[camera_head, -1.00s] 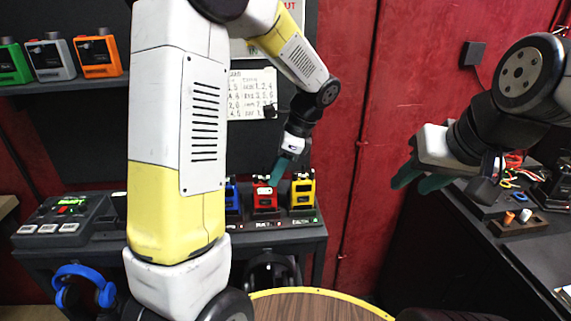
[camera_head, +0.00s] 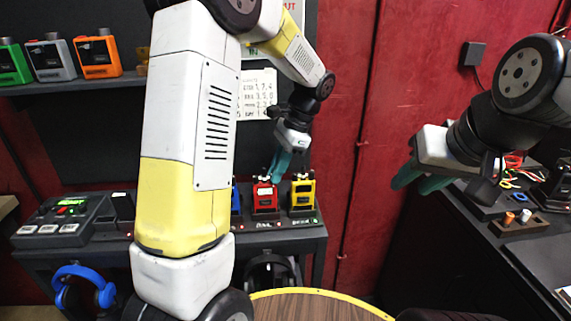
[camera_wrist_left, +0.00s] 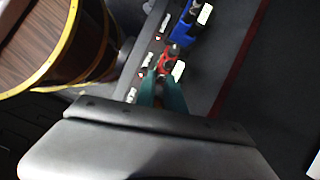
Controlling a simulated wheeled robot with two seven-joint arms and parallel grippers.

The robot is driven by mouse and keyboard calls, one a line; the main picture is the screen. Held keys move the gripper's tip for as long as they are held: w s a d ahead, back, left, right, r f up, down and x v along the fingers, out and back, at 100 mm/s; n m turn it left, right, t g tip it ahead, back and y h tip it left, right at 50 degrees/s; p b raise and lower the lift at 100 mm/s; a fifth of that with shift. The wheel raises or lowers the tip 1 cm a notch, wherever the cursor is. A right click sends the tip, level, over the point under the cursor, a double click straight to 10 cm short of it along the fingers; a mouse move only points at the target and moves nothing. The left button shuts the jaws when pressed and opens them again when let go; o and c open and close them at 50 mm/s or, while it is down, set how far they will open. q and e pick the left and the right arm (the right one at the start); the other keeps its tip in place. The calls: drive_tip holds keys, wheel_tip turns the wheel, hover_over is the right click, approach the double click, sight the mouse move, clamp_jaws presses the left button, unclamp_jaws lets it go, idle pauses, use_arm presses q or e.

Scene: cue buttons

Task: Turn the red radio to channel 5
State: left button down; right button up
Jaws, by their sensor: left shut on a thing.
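The red radio (camera_head: 265,198) stands upright in the rack on the back bench, between the blue radio (camera_head: 236,202) and the yellow radio (camera_head: 302,196). My left gripper (camera_head: 274,179) reaches down to the top of the red radio, its teal fingers shut on it. Which part is between the fingertips is hard to make out. The left wrist view also shows the red radio (camera_wrist_left: 169,58) at the fingertips. The radio's channel setting is not readable. My right gripper (camera_head: 418,182) is open and empty at the right, away from the radios.
A black console (camera_head: 68,212) with a green display stands left of the rack. A sheet with rows of numbers (camera_head: 256,95) hangs on the wall behind. Green, grey and orange radios (camera_head: 97,57) stand on the upper left shelf. A round wooden table (camera_head: 315,307) is in front.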

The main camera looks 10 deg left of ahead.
use_arm(q)
drive_tip(key=c, duration=1.4)
unclamp_jaws()
drive_tip(key=v, duration=0.7)
drive_tip(key=shift+d+r, duration=0.15)
drive_tip(key=shift+r, duration=0.2)
